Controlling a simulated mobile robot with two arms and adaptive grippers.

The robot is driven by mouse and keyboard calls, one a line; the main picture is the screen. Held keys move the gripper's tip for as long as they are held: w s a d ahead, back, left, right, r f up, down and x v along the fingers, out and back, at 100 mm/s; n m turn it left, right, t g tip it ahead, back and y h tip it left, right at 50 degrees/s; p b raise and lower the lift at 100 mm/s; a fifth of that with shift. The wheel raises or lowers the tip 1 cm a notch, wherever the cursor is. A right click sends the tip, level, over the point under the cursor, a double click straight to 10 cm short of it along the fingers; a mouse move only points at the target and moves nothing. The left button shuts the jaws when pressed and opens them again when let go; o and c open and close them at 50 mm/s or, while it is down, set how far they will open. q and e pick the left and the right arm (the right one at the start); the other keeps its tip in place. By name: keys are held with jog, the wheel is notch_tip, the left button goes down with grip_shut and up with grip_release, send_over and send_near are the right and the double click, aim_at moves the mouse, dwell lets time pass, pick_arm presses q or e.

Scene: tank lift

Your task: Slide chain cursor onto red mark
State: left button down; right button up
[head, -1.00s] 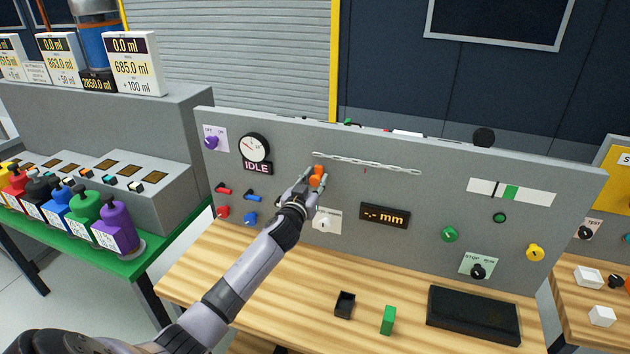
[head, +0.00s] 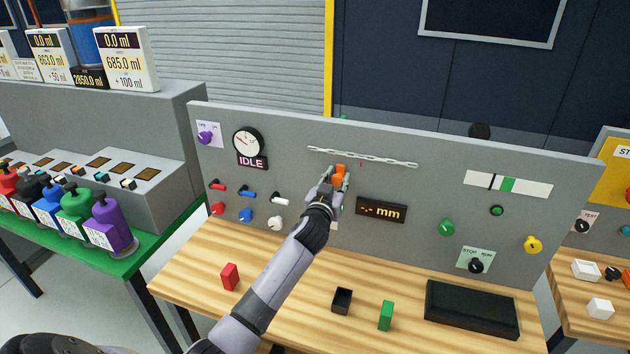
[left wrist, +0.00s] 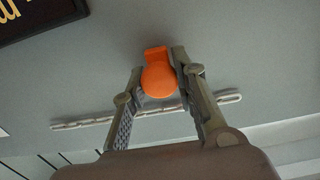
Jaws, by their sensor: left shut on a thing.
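The orange cursor (head: 340,170) sits on the grey panel just below the pale chain (head: 385,160). A small red mark (head: 361,165) shows under the chain, a little to the right of the cursor. My left gripper (head: 337,178) is shut on the cursor, with a finger on each side of its round knob. In the left wrist view the orange cursor (left wrist: 158,78) sits between the two fingers of my left gripper (left wrist: 159,72). The chain (left wrist: 95,120) runs behind the fingers there, and the red mark cannot be seen. My right gripper is out of view.
The mm display (head: 381,210) shows no digits. The dial (head: 249,142) above the IDLE sign is to the left.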

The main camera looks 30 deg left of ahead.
pick_arm(q)
jog(key=d, duration=0.2)
jog(key=w+d+b, duration=0.1)
jog(key=d, duration=0.2)
jog(key=shift+w+d+f, duration=0.1)
jog(key=shift+d, duration=0.05)
jog(key=c, duration=1.3)
grip_release()
send_near(360, 175)
jog(key=v, duration=0.6)
jog(key=shift+f, duration=0.1)
